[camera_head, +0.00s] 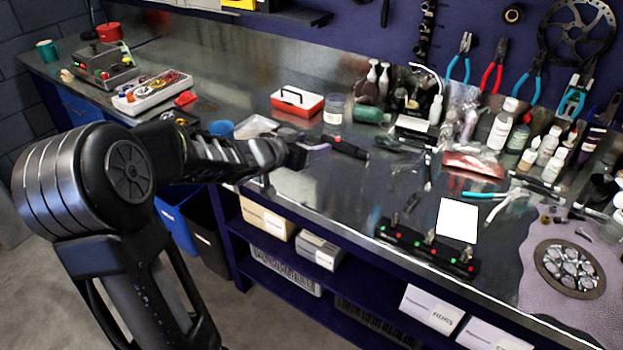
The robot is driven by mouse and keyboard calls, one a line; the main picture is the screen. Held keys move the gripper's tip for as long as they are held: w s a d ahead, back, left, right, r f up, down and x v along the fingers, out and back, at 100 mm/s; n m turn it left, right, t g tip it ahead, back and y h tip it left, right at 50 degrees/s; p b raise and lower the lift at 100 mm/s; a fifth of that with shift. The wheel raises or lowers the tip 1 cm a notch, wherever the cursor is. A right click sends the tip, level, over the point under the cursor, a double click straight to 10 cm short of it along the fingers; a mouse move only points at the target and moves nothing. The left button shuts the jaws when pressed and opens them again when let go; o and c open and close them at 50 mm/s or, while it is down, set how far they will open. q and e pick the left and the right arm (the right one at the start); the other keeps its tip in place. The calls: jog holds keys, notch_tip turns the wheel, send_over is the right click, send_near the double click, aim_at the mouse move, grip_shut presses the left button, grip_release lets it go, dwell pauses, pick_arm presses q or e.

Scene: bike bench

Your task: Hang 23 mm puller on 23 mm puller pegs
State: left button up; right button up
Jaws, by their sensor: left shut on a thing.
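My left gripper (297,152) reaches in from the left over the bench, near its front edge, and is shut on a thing. A dark tool with a black handle (350,148) and a purplish part extends right from the fingertips. It seems to be the held thing and may be the 23 mm puller, but it is too small to tell. The purple back wall (385,38) carries hanging tools. I cannot make out which pegs there are the 23 mm puller pegs. My right gripper is not in view.
Bottles (502,125) crowd the back of the bench. A red-and-white box (297,103) stands behind my gripper. Bare metal (330,190) shows at front centre.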

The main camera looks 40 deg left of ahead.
aim_at(311, 184)
pick_arm(q)
jog(key=shift+w, duration=0.2)
jog(key=shift+s+f, duration=0.15)
jog(key=shift+f, duration=0.25)
notch_tip(311, 184, down, 4)
jog(key=shift+r+b, duration=0.1)
jog(key=shift+b, duration=0.65)
jog(key=shift+f, duration=0.25)
jog(key=shift+f, duration=2.3)
jog(key=shift+f, duration=0.1)
